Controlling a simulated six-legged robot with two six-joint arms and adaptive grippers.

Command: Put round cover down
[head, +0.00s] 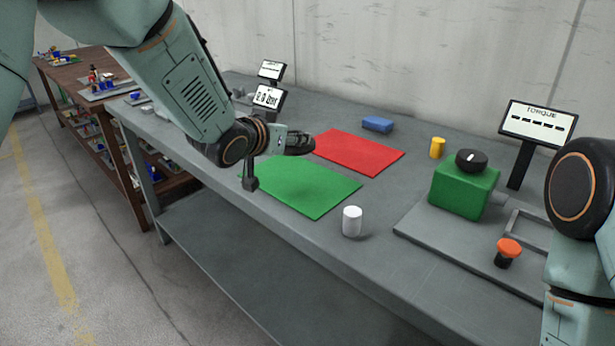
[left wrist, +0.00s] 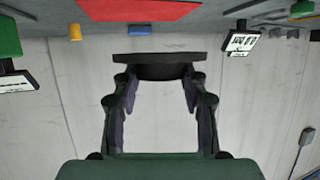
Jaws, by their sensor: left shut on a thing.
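My left gripper (head: 296,143) reaches in from the left above the bench, over the border of the green mat (head: 306,188) and the red mat (head: 358,152). In the left wrist view, which is upside down, the left gripper (left wrist: 160,75) is shut on a dark, flat round cover (left wrist: 160,58), seen edge-on across its fingertips. The cover is hard to make out in the head view. In the wrist view the red mat (left wrist: 140,10) lies beyond the cover, and cover and mat look apart. My right arm shows at the right edge, but its gripper is out of view.
A white cylinder (head: 352,222) stands near the front edge. A blue block (head: 377,124) and a yellow cylinder (head: 437,148) are behind. A green box with a black knob (head: 472,161), an orange button (head: 508,248) and a torque display (head: 538,122) are on the right.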

